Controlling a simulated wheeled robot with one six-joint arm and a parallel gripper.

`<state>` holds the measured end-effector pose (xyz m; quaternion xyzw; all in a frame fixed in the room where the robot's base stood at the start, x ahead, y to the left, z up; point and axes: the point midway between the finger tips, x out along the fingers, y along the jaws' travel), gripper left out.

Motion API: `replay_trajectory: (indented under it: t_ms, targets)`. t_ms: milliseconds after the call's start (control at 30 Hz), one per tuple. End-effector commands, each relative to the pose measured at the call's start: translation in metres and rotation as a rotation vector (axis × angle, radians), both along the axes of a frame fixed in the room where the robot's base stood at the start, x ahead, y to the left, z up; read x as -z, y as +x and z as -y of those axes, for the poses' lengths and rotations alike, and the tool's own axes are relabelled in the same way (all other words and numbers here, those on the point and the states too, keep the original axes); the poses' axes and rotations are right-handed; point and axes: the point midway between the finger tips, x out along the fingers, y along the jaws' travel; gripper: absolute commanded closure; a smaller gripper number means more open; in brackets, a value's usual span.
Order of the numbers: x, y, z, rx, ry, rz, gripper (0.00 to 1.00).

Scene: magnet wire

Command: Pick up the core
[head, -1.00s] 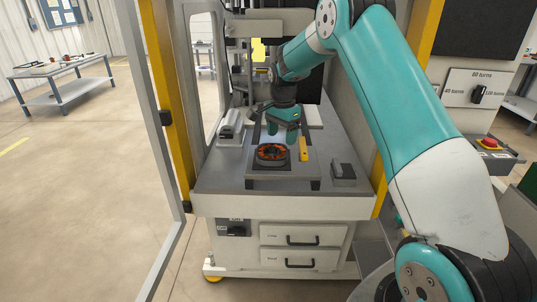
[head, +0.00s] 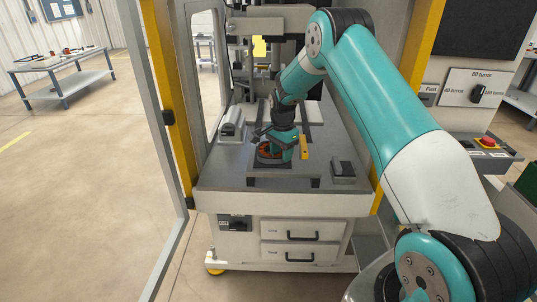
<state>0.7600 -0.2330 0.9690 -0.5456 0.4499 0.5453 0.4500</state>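The core (head: 263,151) is a dark ring with orange-red copper windings. It sits on the raised grey plate (head: 262,173) of the machine bench. My gripper (head: 276,157) is at the core, pointing down, and covers much of it. Its teal body is over the core's right side. The fingertips are hidden or too small to tell whether they are open or touching the core.
A yellow block (head: 304,147) stands just right of my gripper. A grey device (head: 231,125) is at the bench's left, and a dark box (head: 343,170) at the right. Yellow posts (head: 165,105) frame the opening. A side table (head: 62,72) stands far left.

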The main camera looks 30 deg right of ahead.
Motion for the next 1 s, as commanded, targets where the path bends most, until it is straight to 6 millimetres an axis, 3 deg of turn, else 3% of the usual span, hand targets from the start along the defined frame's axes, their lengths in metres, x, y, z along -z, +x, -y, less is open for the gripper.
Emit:
replay_trajectory:
  t_ms: [33,167,200,667,867,1000]
  targets:
    - [0.0,0.0,0.0,0.0,0.0,0.0,0.67]
    - [0.0,0.0,0.0,0.0,0.0,0.0,0.97]
    - [0.0,0.0,0.0,0.0,0.0,0.001,1.0]
    - [-0.01,0.002,0.0,0.0,-0.001,0.005,1.0]
    - [-0.038,0.002,0.0,0.0,-0.001,0.008,1.0]
    - [-0.072,0.002,0.001,0.0,-0.003,0.012,1.0]
